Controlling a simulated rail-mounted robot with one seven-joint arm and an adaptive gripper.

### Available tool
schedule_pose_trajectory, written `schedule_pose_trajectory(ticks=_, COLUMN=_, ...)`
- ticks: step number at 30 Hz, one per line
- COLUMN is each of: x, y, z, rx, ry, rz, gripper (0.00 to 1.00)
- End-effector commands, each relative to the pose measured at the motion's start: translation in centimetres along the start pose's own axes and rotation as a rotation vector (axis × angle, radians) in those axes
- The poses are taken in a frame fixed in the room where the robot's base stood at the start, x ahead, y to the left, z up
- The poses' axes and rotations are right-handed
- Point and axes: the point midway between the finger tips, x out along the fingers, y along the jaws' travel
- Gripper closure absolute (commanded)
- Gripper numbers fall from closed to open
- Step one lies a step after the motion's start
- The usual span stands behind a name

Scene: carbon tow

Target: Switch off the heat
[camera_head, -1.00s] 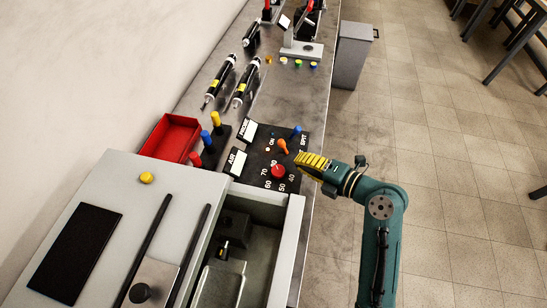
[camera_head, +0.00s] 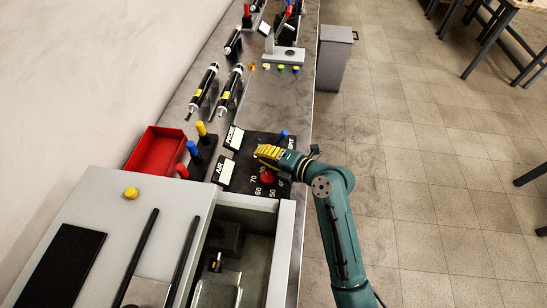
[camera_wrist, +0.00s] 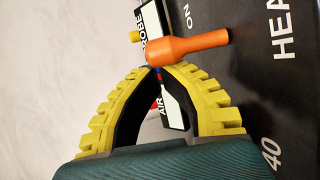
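The orange lever (camera_wrist: 190,45) shows in the wrist view on the black control panel (camera_wrist: 262,70), beside the printed ON and a partly visible word starting HEA. In the head view my gripper hides this lever. My gripper (camera_wrist: 157,70) has yellow fingers whose tips meet right beside the lever's thick end. The fingers look shut with nothing between the tips; I cannot tell whether they touch the lever. In the head view the gripper (camera_head: 262,152) is over the panel, just above the red dial (camera_head: 267,178).
A blue-knobbed lever (camera_head: 284,134) stands at the panel's far right. White AIR (camera_head: 226,171) and PROBE (camera_head: 234,138) labels are at its left. A red tray (camera_head: 160,150) and upright coloured handles (camera_head: 205,132) stand further left. A grey machine (camera_head: 140,225) is in front.

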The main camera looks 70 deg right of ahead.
Motion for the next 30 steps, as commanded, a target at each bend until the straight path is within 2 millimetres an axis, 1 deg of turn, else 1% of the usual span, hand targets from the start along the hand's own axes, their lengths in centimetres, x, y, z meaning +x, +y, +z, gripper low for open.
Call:
schedule_pose_trajectory(ticks=3, x=0.35, y=0.02, z=-0.01, rx=0.0, ry=-0.001, rz=0.0, gripper=1.0)
schedule_pose_trajectory(ticks=11, x=0.31, y=-0.02, z=0.0, rx=0.0, ry=-0.001, rz=0.001, gripper=1.0)
schedule_pose_trajectory(ticks=18, x=0.23, y=-0.51, z=0.06, rx=0.015, ry=-0.002, rz=0.032, gripper=1.0)
schedule_pose_trajectory(ticks=21, x=0.08, y=-0.17, z=0.09, rx=0.022, ry=-0.001, rz=0.047, gripper=1.0)
schedule_pose_trajectory(ticks=30, x=-0.09, y=-0.13, z=0.13, rx=0.038, ry=0.0, rz=0.085, gripper=1.0)
